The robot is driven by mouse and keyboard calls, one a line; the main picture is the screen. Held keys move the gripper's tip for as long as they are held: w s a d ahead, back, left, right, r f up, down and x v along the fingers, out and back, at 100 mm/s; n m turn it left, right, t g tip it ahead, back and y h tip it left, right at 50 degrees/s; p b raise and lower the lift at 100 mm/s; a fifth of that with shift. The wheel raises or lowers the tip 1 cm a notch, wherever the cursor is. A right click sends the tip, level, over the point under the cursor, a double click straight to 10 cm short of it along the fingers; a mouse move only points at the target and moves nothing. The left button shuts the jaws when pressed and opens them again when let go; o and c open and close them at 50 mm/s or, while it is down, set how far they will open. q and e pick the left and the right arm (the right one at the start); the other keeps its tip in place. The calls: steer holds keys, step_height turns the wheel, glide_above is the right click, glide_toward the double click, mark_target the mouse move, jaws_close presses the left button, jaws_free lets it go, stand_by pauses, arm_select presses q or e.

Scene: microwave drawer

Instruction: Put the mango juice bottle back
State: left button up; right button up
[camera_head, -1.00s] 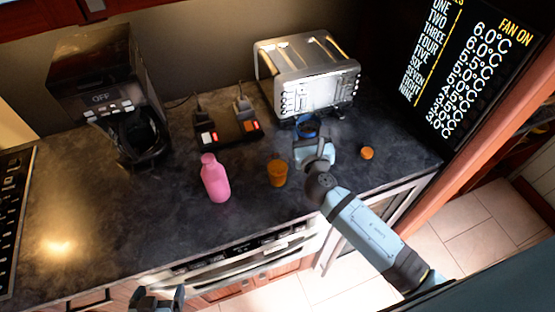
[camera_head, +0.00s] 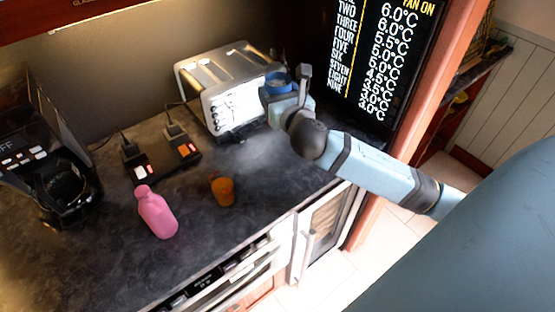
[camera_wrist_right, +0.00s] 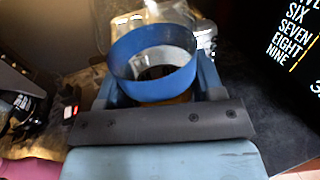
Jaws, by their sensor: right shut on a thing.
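My right gripper (camera_head: 289,88) is shut on a round container with a blue rim (camera_head: 278,82) and holds it up in front of the toaster's right end. In the right wrist view the blue rim (camera_wrist_right: 153,62) sits between the fingers, with amber colour below it. Whether this is the mango juice bottle I cannot tell; no label shows. My left gripper is not in view.
A steel toaster (camera_head: 225,85) stands at the back of the dark counter (camera_head: 110,255). A black power strip (camera_head: 163,162) with plugs and a coffee maker (camera_head: 45,165) are to the left. A black temperature display (camera_head: 385,60) rises at the right.

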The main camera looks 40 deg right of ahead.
steer(key=shift+f+b, duration=1.1)
steer(key=shift+f, duration=8.75)
steer(key=shift+f, duration=0.2)
steer(key=o, duration=1.2)
steer(key=shift+c, duration=0.2)
steer(key=shift+r, duration=0.2)
